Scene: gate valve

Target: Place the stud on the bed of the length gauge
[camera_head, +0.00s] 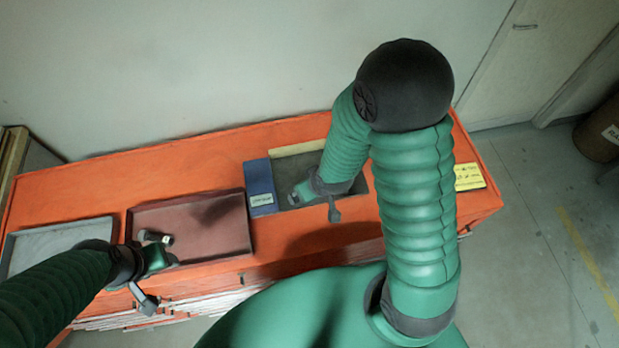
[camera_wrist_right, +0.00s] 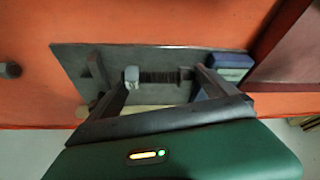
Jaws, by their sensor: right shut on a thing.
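The stud (camera_wrist_right: 160,75), a dark threaded rod with a pale nut-like piece at its left end, lies crosswise between the fingers of my right gripper (camera_wrist_right: 160,82) in the wrist view. The gripper is shut on it, over the grey bed of the length gauge (camera_wrist_right: 150,54). I cannot tell whether the stud touches the bed. In the head view my right gripper (camera_head: 297,193) is over the front left part of the bed (camera_head: 295,168), and my arm hides part of it. My left gripper (camera_head: 156,245) is at the front of the red-brown tray; its jaw opening is unclear.
A blue block with a label (camera_head: 260,180) stands against the bed's left side. The red-brown tray (camera_head: 205,222) is left of it, and a grey tray (camera_head: 60,238) is at the far left. A yellow label (camera_head: 468,177) lies at the right end of the orange bench (camera_head: 130,178).

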